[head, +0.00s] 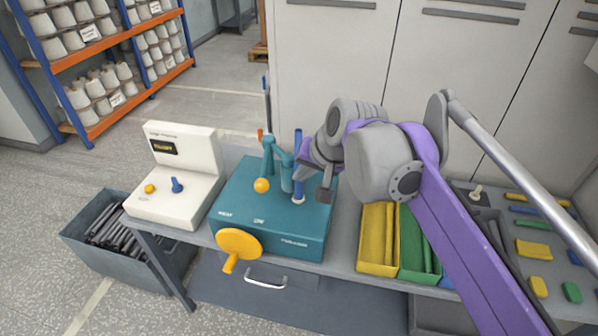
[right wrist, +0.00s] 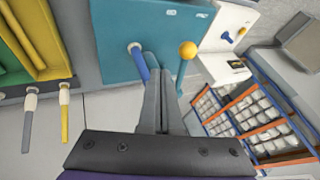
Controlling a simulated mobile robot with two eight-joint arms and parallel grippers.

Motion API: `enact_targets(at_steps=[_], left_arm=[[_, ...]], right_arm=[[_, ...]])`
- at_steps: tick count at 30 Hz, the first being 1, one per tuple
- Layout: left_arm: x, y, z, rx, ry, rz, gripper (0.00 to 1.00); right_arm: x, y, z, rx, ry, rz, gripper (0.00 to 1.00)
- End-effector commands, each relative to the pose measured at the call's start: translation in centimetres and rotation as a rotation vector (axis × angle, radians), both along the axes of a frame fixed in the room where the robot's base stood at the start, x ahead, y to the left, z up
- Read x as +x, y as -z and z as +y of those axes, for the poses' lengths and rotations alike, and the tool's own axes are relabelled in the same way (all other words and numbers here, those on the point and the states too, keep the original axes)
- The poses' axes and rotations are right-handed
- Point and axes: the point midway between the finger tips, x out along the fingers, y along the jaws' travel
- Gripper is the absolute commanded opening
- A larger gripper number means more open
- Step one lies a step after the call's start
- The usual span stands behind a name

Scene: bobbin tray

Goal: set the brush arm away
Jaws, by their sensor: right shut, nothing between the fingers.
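The teal winding machine (head: 255,222) stands on the bench. A teal arm with a yellow ball knob (head: 261,186), which looks like the brush arm, rises on its top; the knob also shows in the right wrist view (right wrist: 187,50). A blue rod with a pale foot (head: 298,150) stands upright to the right of that arm and shows in the right wrist view (right wrist: 139,64). My right gripper (right wrist: 153,62) is shut and empty, over the machine close to the blue rod. I cannot tell whether it touches the rod. My left gripper is not in view.
A white box with a small display (head: 175,200) stands left of the machine. A yellow tray (head: 365,265) and a green tray (head: 408,272) are to the right. A grey bin of dark rods (head: 82,249) is at lower left. A yellow handwheel (head: 240,243) sticks out in front.

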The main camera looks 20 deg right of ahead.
Motion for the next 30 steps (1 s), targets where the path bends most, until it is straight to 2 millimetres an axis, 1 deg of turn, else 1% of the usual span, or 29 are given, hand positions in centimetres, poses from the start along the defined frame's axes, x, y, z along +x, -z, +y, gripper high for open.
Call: enact_targets(at_steps=[1, 3, 9, 12, 18, 30], left_arm=[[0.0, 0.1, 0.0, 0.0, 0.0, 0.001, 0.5], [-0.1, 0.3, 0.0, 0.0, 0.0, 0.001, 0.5], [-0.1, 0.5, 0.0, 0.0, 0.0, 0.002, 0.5], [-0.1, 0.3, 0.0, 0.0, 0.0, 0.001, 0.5], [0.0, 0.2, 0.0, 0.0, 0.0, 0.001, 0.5], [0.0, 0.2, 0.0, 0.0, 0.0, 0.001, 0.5]], right_arm=[[0.7, 1.0, 0.3, 0.0, -0.002, 0.0, 0.0], [1.5, 2.3, 0.5, 0.001, -0.002, 0.0, 0.0], [3.7, 5.8, 1.1, 0.001, -0.002, 0.001, 0.0], [4.6, 5.9, 2.6, 0.0, -0.006, 0.001, 0.0], [5.6, 6.2, 4.0, 0.001, -0.002, 0.0, 0.0], [5.8, 6.3, 4.3, -0.001, -0.001, 0.0, 0.0]])
